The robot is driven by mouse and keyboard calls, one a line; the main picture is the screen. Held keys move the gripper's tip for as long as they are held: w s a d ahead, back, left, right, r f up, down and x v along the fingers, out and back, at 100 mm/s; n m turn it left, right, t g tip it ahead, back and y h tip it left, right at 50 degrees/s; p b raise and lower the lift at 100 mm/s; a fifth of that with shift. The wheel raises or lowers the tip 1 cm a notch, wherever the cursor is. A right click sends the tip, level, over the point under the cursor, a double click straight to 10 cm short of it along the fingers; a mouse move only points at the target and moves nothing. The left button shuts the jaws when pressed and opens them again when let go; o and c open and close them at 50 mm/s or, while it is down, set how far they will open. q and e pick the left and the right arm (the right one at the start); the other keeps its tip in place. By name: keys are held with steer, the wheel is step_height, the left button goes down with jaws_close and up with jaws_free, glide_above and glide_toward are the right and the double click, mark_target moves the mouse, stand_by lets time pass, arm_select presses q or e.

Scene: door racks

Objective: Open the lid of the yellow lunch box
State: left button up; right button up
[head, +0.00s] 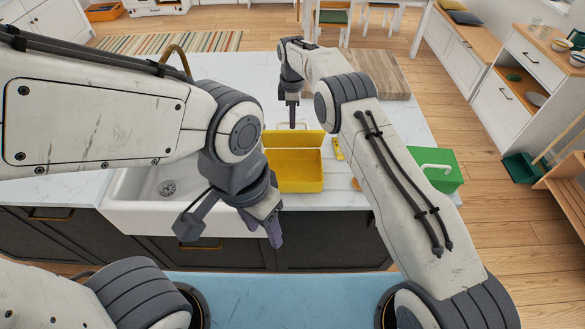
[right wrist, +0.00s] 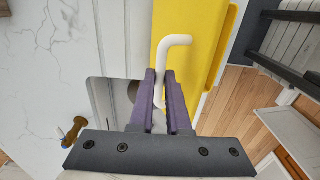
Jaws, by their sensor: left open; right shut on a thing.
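The yellow lunch box (head: 296,172) stands on the white counter, just right of the sink. Its yellow lid (head: 290,140) is raised at the back of the box, and the box interior shows from above. My right gripper (head: 292,122) is above the lid. In the right wrist view its purple fingers (right wrist: 163,98) are shut on the white handle (right wrist: 172,42), which stands against the yellow lid (right wrist: 195,45). My left gripper (head: 264,226) is open and empty, low in front of the counter edge, apart from the box.
A green box (head: 437,166) with a white handle stands to the right on the counter. A small yellow item (head: 338,149) lies between the boxes. A wooden board (head: 388,84) lies at the back. The white sink (head: 130,190) is left, with a brass faucet behind it.

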steer(key=o, duration=0.8)
steer(key=shift+r, duration=0.1)
steer(key=shift+r+p, duration=1.8)
steer(key=shift+r, duration=0.8)
steer(key=shift+r+p, duration=0.5)
steer(key=shift+r, duration=0.6)
jaws_close()
steer(key=shift+f, duration=0.1)
